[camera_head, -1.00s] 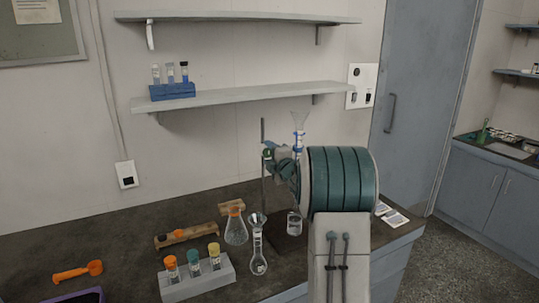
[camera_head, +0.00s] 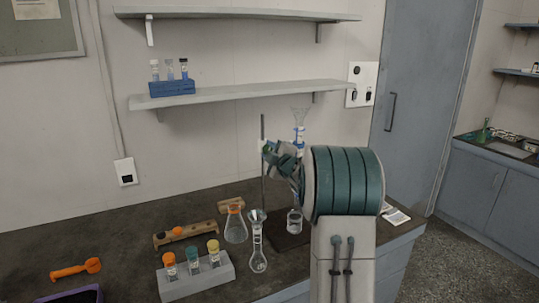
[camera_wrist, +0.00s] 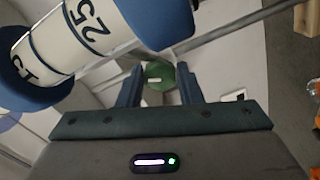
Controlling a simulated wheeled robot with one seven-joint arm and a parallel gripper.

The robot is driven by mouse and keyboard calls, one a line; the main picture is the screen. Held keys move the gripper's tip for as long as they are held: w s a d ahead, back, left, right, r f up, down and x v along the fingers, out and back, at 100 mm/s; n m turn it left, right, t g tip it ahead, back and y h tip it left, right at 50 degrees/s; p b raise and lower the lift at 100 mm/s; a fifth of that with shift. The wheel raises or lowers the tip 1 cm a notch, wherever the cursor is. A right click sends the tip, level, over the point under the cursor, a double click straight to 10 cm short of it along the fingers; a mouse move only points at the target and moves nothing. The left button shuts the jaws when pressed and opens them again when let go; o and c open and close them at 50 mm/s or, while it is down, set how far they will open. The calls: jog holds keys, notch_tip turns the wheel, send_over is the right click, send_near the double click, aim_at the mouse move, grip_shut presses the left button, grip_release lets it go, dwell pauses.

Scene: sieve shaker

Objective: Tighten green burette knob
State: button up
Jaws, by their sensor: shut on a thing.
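The green burette knob (camera_wrist: 160,76) sits between the two blue fingers of my gripper (camera_wrist: 159,84) in the wrist view. The fingers are shut on it, one on each side. The burette (camera_wrist: 68,40), white and blue with dark scale numbers, crosses the upper left of the wrist view, close to the fingers. In the head view the burette (camera_head: 299,134) stands upright behind my arm, with a clear funnel top. My gripper (camera_head: 268,150) is beside the thin stand rod (camera_head: 263,130). My arm hides the lower part of the burette.
A beaker (camera_head: 294,221) stands below the burette area. A flask with a funnel (camera_head: 258,245), a conical flask (camera_head: 236,226) and a rack of capped vials (camera_head: 200,280) stand to its left. An orange scoop (camera_head: 76,269) lies on the bench. Shelves hang on the wall above.

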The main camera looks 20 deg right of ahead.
dwell(0.3)
jog(key=o, duration=1)
jog(key=shift+c, duration=0.2)
jog(key=s+b, duration=0.3)
jog(key=s, duration=1.1)
jog(key=shift+d, duration=0.25)
